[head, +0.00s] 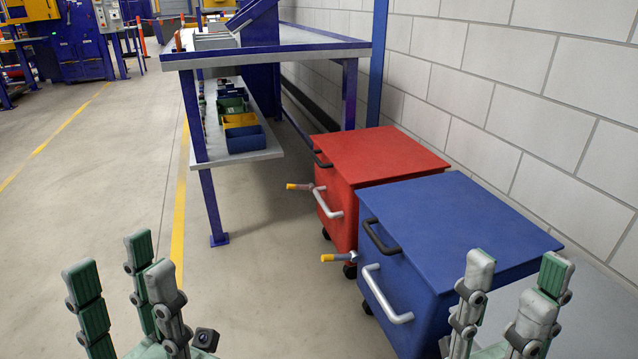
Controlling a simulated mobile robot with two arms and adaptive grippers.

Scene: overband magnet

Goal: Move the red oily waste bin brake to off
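The red bin (385,155) stands on wheels against the wall, behind the blue bin (460,225). It has a red lid, a black lid handle and a grey pull handle (328,205). A lever with a yellow and orange grip (298,187) sticks out to the left from its front, roughly level; I take it as the brake. Its marked positions cannot be read. My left gripper (122,268) is open and empty at the lower left, well short of the bin. My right gripper (516,280) is open and empty at the lower right, in front of the blue bin in the picture.
The blue bin has a similar yellow-tipped lever (336,257) and a grey handle (386,295). A blue-framed workbench (290,50) with small parts boxes (240,122) on its lower shelf stands behind. The floor (260,280) left of the bins is clear. A block wall closes the right.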

